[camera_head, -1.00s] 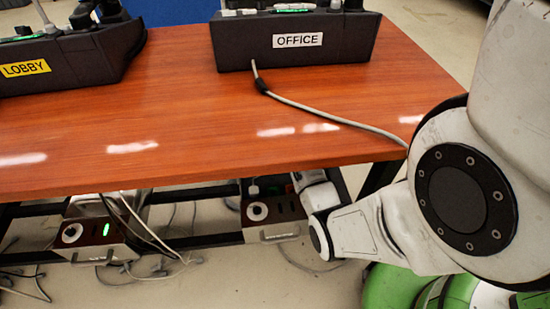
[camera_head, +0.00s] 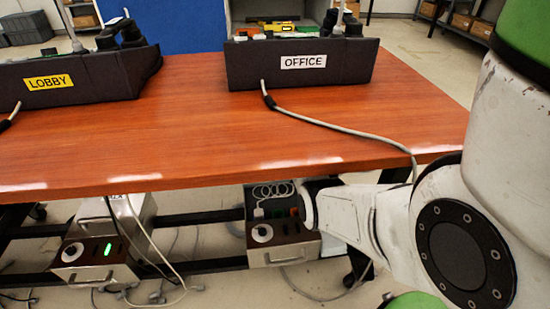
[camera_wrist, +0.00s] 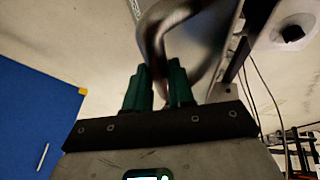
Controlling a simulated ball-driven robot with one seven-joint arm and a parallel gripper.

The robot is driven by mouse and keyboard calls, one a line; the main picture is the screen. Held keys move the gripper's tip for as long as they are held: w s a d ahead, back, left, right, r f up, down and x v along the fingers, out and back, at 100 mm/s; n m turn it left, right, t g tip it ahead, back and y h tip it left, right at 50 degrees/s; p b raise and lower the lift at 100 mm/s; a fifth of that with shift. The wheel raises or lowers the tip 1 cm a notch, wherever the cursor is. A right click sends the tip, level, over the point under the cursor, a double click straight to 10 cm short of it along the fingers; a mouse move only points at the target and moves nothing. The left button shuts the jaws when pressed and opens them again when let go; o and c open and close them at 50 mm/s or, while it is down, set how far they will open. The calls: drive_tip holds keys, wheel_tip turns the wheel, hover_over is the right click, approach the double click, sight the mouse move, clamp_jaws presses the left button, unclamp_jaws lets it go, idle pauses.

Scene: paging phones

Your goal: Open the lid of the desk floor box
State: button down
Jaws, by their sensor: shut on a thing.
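In the wrist view, my gripper (camera_wrist: 158,78) has its dark green fingers shut on a curved metal handle (camera_wrist: 152,36). A white round socket (camera_wrist: 291,32) on a metal face shows at the upper right. In the head view, one floor box (camera_head: 285,252) with a round socket and a front handle sits under the desk at the right, with my arm reaching beside it. Another floor box (camera_head: 97,262) with a green light sits at the left. My fingers are hidden in the head view, and I cannot tell which part the held handle belongs to.
The wooden desk (camera_head: 215,130) carries the LOBBY console (camera_head: 75,85) and the OFFICE console (camera_head: 300,75). A grey cable (camera_head: 340,130) runs over its right side. Dark rails (camera_head: 190,218) and loose cables lie beneath. A blue panel (camera_wrist: 35,120) shows in the wrist view.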

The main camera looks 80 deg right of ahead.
drive_tip(key=shift+s+a+f, duration=0.1)
drive_tip(key=shift+s+f, duration=0.1)
drive_tip(key=shift+f, duration=0.2)
drive_tip(key=c, duration=1.3)
unclamp_jaws()
drive_tip(key=o, duration=0.3)
drive_tip(key=shift+w+r, duration=0.1)
drive_tip(key=shift+r, duration=0.05)
drive_tip(key=shift+o, duration=0.2)
drive_tip(key=shift+w+r, duration=0.1)
drive_tip(key=shift+r, duration=0.05)
